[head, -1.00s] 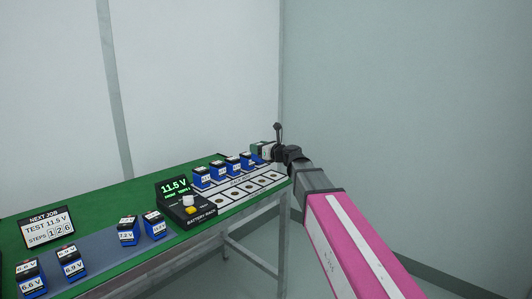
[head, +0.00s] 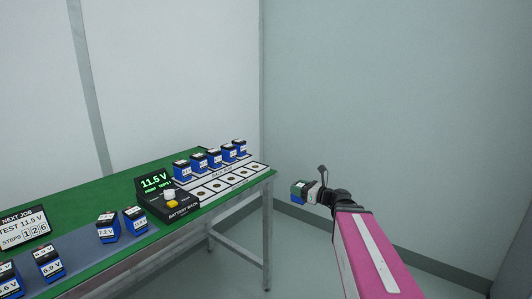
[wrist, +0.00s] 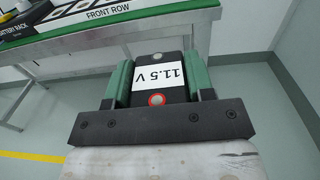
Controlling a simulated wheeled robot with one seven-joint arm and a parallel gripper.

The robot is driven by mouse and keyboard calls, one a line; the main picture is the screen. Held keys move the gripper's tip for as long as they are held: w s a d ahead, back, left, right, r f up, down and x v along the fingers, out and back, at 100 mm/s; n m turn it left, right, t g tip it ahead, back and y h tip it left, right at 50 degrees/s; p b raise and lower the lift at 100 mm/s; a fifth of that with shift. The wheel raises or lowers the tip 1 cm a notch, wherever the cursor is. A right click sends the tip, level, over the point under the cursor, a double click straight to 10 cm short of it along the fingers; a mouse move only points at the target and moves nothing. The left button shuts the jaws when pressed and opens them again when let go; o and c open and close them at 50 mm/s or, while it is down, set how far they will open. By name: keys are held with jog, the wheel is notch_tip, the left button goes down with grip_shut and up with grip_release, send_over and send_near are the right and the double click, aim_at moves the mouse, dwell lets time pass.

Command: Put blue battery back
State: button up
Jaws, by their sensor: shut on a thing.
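My gripper (head: 299,191) is shut on a battery (wrist: 158,82), out in the air beyond the right end of the green table. In the wrist view the battery sits between green finger pads. It has a black top, a white label reading 11.5 V upside down to me, and a red-ringed terminal. Its sides are mostly hidden. The battery rack (head: 230,181) stands at the table's right end. Its back row holds several blue batteries (head: 214,158); its front row of white-framed places looks empty. The rack display (head: 154,181) reads 11.5 V.
The green table (head: 110,180) ends left of my gripper; its metal leg (head: 267,245) stands below. More blue batteries (head: 108,228) stand on a grey strip near a sign (head: 22,228) reading TEST 11.5 V, steps 1 2 6. Open floor lies right of the table.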

jog(key=s+d+f, duration=0.3)
jog(key=s+d, duration=0.2)
jog(key=shift+d+f, duration=0.2)
jog(key=shift+d, duration=0.2)
jog(key=shift+a, duration=0.1)
dwell(0.4)
